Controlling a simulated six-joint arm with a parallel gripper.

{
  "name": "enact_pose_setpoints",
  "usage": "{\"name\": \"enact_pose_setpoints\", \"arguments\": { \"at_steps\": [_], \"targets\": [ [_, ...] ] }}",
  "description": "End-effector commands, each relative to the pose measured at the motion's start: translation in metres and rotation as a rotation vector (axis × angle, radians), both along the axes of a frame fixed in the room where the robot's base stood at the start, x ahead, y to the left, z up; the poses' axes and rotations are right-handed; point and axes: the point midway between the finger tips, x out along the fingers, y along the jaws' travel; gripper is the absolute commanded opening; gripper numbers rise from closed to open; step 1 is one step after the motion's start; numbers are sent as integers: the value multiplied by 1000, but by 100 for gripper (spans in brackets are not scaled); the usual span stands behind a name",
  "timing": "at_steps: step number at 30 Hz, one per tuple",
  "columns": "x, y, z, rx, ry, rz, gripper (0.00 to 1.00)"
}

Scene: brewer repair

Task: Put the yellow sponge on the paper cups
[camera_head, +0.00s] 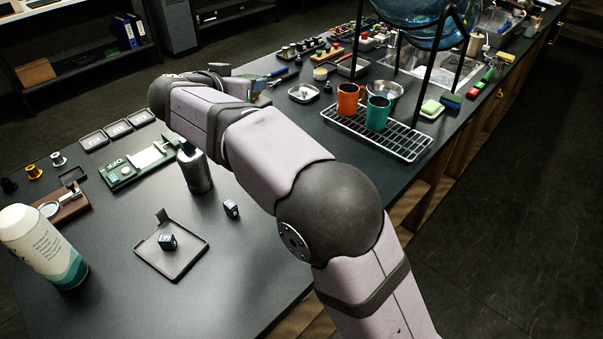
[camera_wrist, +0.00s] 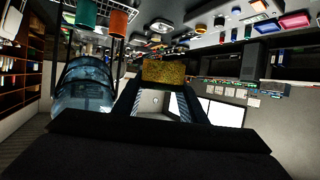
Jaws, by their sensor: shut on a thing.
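In the wrist view, my gripper (camera_wrist: 163,84) is shut on the yellow sponge (camera_wrist: 163,72), a speckled yellow block held across the fingertips. The sponge is up in the air, with the bench beyond it. In the head view my arm reaches over the bench toward the back left and hides most of the gripper and the sponge. I cannot make out the paper cups for certain in either view; they may be hidden behind my arm.
An orange mug (camera_head: 350,99) and a teal mug (camera_head: 377,112) stand on a wire rack (camera_head: 407,143). A large blue bottle (camera_head: 414,22) sits in a black stand.

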Motion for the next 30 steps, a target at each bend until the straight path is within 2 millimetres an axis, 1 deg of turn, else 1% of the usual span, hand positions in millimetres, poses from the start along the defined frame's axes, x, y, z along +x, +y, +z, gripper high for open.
{"name": "enact_pose_setpoints", "arguments": {
  "at_steps": [1, 3, 5, 8, 12, 15, 18, 21, 26, 30],
  "targets": [
    [-15, 1, 6, 1, 0, -3, 18],
    [-32, -7, 7, -2, 1, -32, 18],
    [-45, -16, 5, -3, 1, -65, 18],
    [-61, -40, -5, -4, 3, -140, 18],
    [-83, -73, -26, -6, 3, -256, 18],
    [-97, -92, -36, -5, 2, -336, 18],
    [-108, -106, -37, -2, -1, -403, 18],
    [-114, -114, -35, 0, -1, -445, 18],
    [-116, -117, -34, -1, -1, -464, 18],
    [-116, -117, -45, -5, 3, -462, 18]
  ]
}}
